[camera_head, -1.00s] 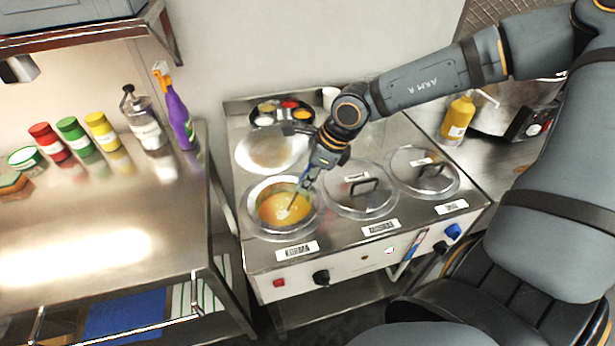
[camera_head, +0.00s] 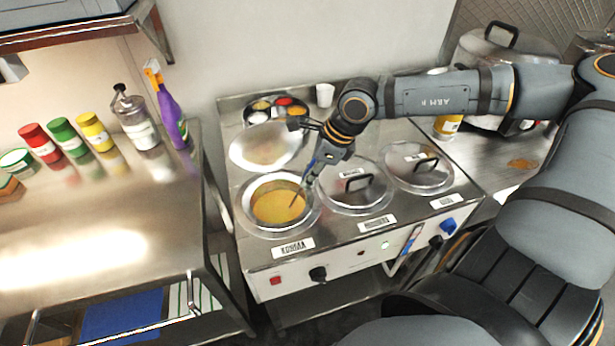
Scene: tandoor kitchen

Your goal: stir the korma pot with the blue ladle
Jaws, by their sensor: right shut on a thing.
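The korma pot (camera_head: 246,212) is the open left well of the steel counter unit, with yellow-orange korma (camera_head: 277,208) in it. Its label (camera_head: 293,248) is on the front edge below. My right gripper (camera_head: 314,172) is above the pot's right rim, shut on the blue ladle (camera_head: 302,190). The ladle slants down to the left, its lower end in the korma. The ladle's bowl is hidden under the surface. My left gripper is not in view.
A loose lid (camera_head: 262,152) lies behind the pot. Two lidded pots (camera_head: 352,188) (camera_head: 418,170) stand to the right. A spice tray (camera_head: 272,112) and white cup (camera_head: 325,94) are at the back. A steel table (camera_head: 120,220) with bottles and jars is on the left.

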